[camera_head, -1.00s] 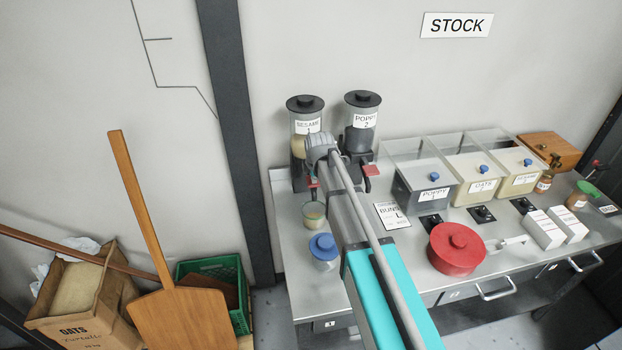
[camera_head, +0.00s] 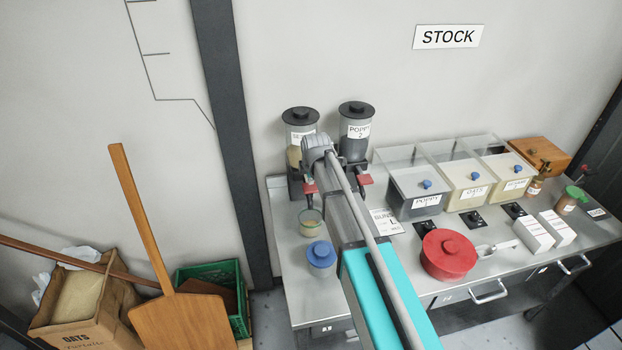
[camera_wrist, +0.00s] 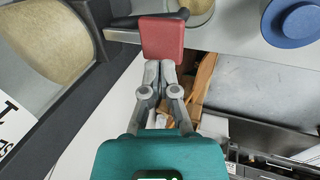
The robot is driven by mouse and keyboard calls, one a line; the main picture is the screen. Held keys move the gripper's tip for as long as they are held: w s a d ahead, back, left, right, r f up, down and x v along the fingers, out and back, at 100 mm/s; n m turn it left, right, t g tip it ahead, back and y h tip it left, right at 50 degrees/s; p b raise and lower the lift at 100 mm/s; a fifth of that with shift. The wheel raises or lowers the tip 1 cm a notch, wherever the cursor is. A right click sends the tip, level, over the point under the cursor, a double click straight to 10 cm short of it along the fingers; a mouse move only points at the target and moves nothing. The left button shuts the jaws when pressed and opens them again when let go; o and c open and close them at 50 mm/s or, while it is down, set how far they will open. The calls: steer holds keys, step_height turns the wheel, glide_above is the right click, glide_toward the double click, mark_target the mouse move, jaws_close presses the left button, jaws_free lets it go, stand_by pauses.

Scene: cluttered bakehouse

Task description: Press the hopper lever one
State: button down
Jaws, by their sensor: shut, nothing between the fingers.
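The first hopper (camera_head: 294,160), a clear cylinder with a black lid and pale seeds, stands at the table's back left. Its red lever paddle (camera_head: 309,187) sticks out in front, partly beside my arm. In the wrist view the red paddle (camera_wrist: 162,40) is on a dark arm, and the hopper's seed-filled body (camera_wrist: 50,45) fills the left. My gripper (camera_wrist: 160,66) is shut and empty, its fingertips at the paddle's near edge. I cannot tell whether they touch. My arm hides the fingers in the head view. A glass jar (camera_head: 311,224) stands in front of the hopper.
The second hopper (camera_head: 355,135), labelled POPPY 2, stands close on the right with its own red lever (camera_head: 364,179). A blue-lidded tub (camera_head: 321,257), a red lidded pot (camera_head: 448,256) and several clear bins (camera_head: 413,190) crowd the steel table (camera_head: 292,268).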

steer(key=w+p+v, duration=0.1)
steer(key=p+v, duration=0.7)
steer(key=v, duration=0.1)
steer(key=shift+w+a+r, duration=0.15)
steer(key=shift+w+r, duration=0.05)
steer(key=shift+r, duration=0.05)
stand_by(1.1)
steer(key=s+d+f+m+g+b, duration=0.2)
steer(key=s+d+f+m+b, duration=0.7)
steer(key=s+f+m+b, duration=0.1)
steer(key=s+d+f+m+g+b, duration=0.1)
steer(key=s+d+f+m+b, duration=0.7)
steer(key=s, duration=0.6)
step_height(320, 180, down, 4)
steer(key=m+b, duration=0.2)
steer(key=shift+s+d+m+g+h, duration=0.2)
steer(key=shift+d+m+g+h, duration=0.1)
steer(key=shift+d+g+h, duration=0.1)
